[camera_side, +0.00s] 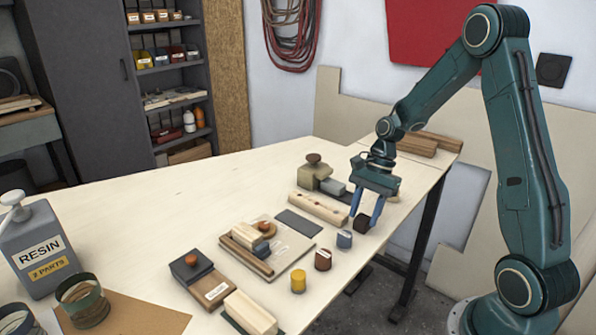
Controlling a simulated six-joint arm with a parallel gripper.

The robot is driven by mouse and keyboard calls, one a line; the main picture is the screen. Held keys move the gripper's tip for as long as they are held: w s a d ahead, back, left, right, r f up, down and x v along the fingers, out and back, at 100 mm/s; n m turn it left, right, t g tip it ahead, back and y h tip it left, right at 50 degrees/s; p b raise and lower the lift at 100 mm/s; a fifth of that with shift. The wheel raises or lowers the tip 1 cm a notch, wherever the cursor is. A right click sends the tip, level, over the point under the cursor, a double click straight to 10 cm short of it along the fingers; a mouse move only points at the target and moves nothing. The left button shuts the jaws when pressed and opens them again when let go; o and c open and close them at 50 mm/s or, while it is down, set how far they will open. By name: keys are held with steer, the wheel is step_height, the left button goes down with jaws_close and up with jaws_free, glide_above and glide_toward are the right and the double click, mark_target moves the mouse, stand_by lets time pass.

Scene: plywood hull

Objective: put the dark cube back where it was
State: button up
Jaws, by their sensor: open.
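The dark cube (361,224) is small and dark brown. It sits on the pale table near the right-hand edge. My gripper (364,219) points down over it with its two blue fingers apart. The fingers are on either side of the cube, one to the left and one to the right. I cannot tell whether either finger touches it. The cube appears to rest on the table top, and its upper part is partly hidden by the fingers.
A blue-grey piece (344,239), a dark red piece (323,259) and a yellow piece (298,281) line up front-left of the cube. A pale wooden bar with holes (318,209) and a dark flat plate (298,222) lie to the left. A resin jug (42,245) stands far left.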

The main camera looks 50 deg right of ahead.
steer(key=v, duration=1)
steer(key=shift+r, duration=0.15)
steer(key=s+a+r+n+t+h, duration=0.1)
steer(key=s+a+r+n, duration=0.25)
steer(key=a, duration=0.25)
steer(key=s+a+r+n+t+h, duration=0.1)
steer(key=s+a+r+n+h, duration=0.1)
steer(key=a+r+n, duration=0.3)
steer(key=s+a+r+n+t+h, duration=0.1)
steer(key=s+a+n+t, duration=0.2)
steer(key=s+n, duration=0.6)
steer(key=shift+s+a+t, duration=0.3)
steer(key=shift+s+a, duration=0.65)
steer(key=shift+s, duration=0.15)
steer(key=shift+n, duration=0.25)
